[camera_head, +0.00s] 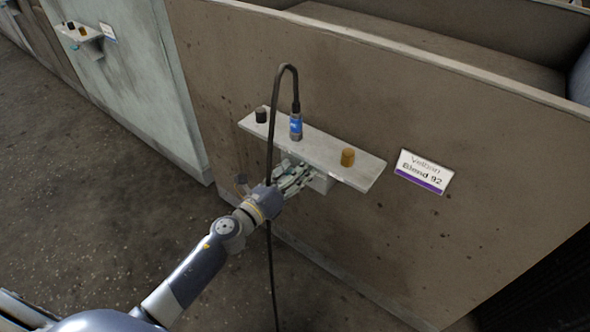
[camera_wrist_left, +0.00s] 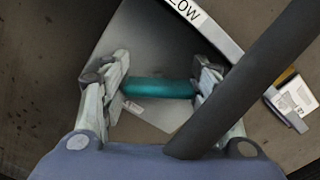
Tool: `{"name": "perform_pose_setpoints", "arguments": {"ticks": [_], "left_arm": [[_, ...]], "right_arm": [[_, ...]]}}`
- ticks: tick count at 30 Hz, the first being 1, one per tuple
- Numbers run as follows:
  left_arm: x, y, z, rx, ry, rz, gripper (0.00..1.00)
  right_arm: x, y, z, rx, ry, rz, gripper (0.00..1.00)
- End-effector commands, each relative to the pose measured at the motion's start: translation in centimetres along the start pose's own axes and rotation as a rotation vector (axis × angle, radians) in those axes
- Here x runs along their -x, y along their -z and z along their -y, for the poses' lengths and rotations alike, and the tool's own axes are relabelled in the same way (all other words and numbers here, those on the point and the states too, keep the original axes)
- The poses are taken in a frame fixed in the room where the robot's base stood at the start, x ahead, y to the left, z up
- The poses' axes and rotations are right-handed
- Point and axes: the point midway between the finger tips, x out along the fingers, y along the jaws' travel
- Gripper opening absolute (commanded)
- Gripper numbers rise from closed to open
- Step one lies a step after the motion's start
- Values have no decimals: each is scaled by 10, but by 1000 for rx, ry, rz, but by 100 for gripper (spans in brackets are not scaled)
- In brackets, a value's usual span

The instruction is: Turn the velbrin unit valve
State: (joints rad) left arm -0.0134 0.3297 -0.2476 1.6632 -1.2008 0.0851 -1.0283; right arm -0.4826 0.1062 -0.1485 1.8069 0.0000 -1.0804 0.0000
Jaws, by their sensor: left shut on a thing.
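The unit is a pale shelf (camera_head: 325,155) on a brown wall, beside a white and purple sign (camera_head: 424,172) that seems to read "Velbrin Blend 92". My left gripper (camera_head: 296,178) is under the shelf's front edge, at the box below it. In the left wrist view a teal cylindrical handle (camera_wrist_left: 158,89) lies crosswise between the two fingers of the left gripper (camera_wrist_left: 160,88), which are shut on it. In the head view the handle is hidden by the gripper. My right gripper is not in view.
A similar shelf (camera_head: 80,33) is far left. The floor is clear.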

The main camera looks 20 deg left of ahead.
Motion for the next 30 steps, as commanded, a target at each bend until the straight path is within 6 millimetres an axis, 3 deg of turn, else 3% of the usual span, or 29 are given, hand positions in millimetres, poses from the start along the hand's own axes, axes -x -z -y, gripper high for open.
{"name": "perform_pose_setpoints", "arguments": {"ticks": [18,30], "left_arm": [[0,-1,-3,564,-1,2,32],[0,0,-4,775,-2,2,32]], "right_arm": [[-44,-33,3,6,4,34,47],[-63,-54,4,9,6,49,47]]}}
